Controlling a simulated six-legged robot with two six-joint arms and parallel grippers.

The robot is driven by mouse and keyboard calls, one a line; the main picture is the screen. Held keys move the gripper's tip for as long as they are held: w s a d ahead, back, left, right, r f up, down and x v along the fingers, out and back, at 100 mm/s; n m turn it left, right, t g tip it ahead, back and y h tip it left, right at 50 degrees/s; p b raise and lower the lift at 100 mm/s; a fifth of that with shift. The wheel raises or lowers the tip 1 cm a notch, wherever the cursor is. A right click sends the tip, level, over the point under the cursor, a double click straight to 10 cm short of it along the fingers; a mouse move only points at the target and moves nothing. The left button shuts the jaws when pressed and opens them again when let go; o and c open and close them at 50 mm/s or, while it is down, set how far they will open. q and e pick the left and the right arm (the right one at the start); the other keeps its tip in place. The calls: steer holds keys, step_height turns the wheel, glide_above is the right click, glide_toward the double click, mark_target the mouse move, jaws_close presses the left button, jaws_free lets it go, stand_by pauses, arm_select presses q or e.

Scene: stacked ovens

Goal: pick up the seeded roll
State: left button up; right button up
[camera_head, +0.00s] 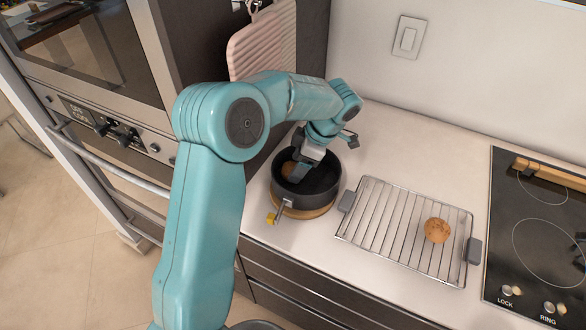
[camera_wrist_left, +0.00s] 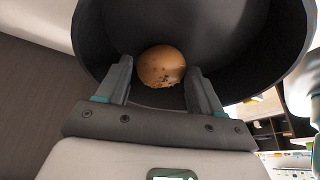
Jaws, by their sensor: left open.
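A round brown roll (camera_head: 288,169) lies inside a dark pot (camera_head: 308,193). In the left wrist view this roll (camera_wrist_left: 162,66) shows dark specks near its lower edge. My left gripper (camera_head: 301,166) reaches down into the pot beside the roll. In the left wrist view my gripper (camera_wrist_left: 158,76) is open, with one finger on each side of the roll; I cannot tell whether they touch it. A second round brown roll (camera_head: 437,230), with a speckled surface, sits on a wire rack (camera_head: 385,222). My right gripper is not in view.
The pot stands on a round wooden board (camera_head: 312,212) on the pale counter (camera_head: 400,150), its handle pointing forward. A black cooktop (camera_head: 535,225) is at the right.

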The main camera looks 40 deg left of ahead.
arm_select(q)
steer(key=shift+s+a+f, duration=0.35)
steer(key=shift+s+f, duration=0.15)
steer(key=shift+f, duration=0.3)
steer(key=shift+w+f, duration=0.1)
steer(key=shift+w, duration=0.1)
steer(key=shift+c, duration=0.6)
steer(key=c, duration=0.6)
steer(key=shift+s, duration=0.1)
